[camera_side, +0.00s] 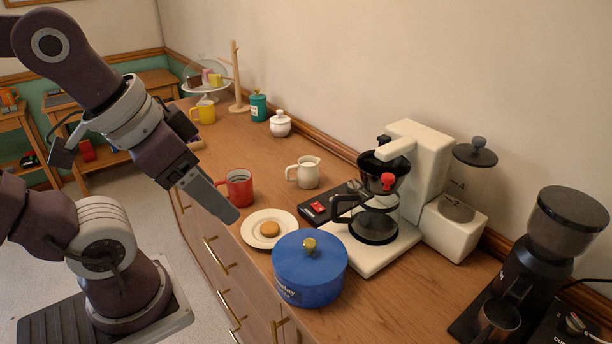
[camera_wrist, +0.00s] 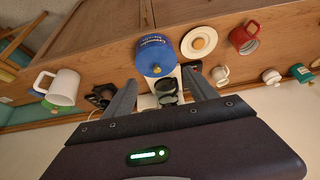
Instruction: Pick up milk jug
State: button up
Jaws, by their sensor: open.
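The milk jug (camera_side: 305,172) is a small white pitcher with a handle on its left. It stands upright on the wooden counter, right of the red mug and behind the plate. It also shows small in the wrist view (camera_wrist: 220,75), right of my fingers. My gripper (camera_side: 228,212) is above the counter's front edge, to the left of the jug and apart from it. In the wrist view my gripper (camera_wrist: 158,76) has its two fingers spread, with nothing held between them.
A red mug (camera_side: 239,187), a plate (camera_side: 287,231) with a biscuit and a blue pot (camera_side: 309,268) stand near the front edge. A coffee maker (camera_side: 418,165) stands right of the jug. A white sugar bowl (camera_side: 280,125) is farther back, with bare counter between.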

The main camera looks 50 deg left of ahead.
jog(key=w+a+r+n+g, duration=0.1)
jog(key=w+a+r+n, duration=0.1)
jog(key=w, duration=0.3)
jog(key=w+a+r+n, duration=0.1)
jog(key=w+n, duration=0.1)
jog(key=w, duration=0.3)
jog(key=n+g, duration=0.5)
jog(key=n, duration=0.6)
send_over(293, 167)
jog(key=f, duration=1.7)
jog(key=shift+s+a, duration=0.3)
jog(key=shift+a, duration=0.1)
jog(key=f, duration=0.6)
jog(key=shift+w+d+f, duration=0.2)
jog(key=shift+w+f, duration=0.05)
jog(key=shift+w, duration=0.15)
jog(key=shift+f, duration=0.3)
grip_shut()
